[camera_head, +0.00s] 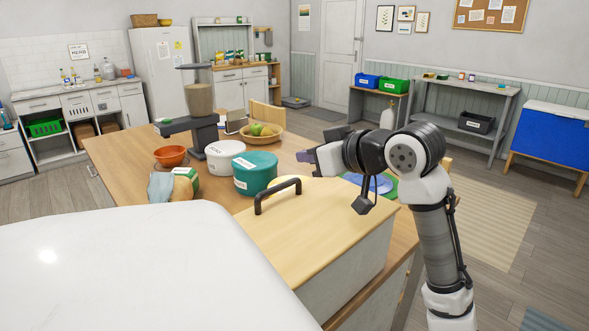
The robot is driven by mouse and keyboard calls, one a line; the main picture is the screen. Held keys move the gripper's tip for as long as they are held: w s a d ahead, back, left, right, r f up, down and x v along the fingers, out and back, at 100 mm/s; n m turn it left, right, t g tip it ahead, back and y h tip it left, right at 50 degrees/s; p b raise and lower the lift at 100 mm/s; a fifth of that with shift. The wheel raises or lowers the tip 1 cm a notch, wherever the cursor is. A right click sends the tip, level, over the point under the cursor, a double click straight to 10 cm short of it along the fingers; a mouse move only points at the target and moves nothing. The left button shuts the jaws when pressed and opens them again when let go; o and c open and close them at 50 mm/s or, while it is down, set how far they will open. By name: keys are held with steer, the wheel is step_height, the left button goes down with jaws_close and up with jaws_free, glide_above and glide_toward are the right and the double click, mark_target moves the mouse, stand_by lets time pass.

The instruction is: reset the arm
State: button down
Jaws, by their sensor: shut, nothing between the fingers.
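My arm rises at the right side of the view and bends left at a black joint.
Below my arm is a box with a wooden lid (307,225) and black handle. A teal canister (255,175), white canister (224,157), orange bowl (171,156) and fruit bowl (262,136) stand on the table (118,160). A blue plate (374,184) lies behind my arm.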

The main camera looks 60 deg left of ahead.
steer(key=shift+w+d+r, duration=0.15)
steer(key=shift+d+r, duration=0.25)
steer(key=shift+d, duration=0.2)
steer(key=shift+w+d+r, duration=0.1)
steer(key=shift+d+r, duration=0.3)
steer(key=shift+d, duration=0.15)
steer(key=shift+a, duration=0.1)
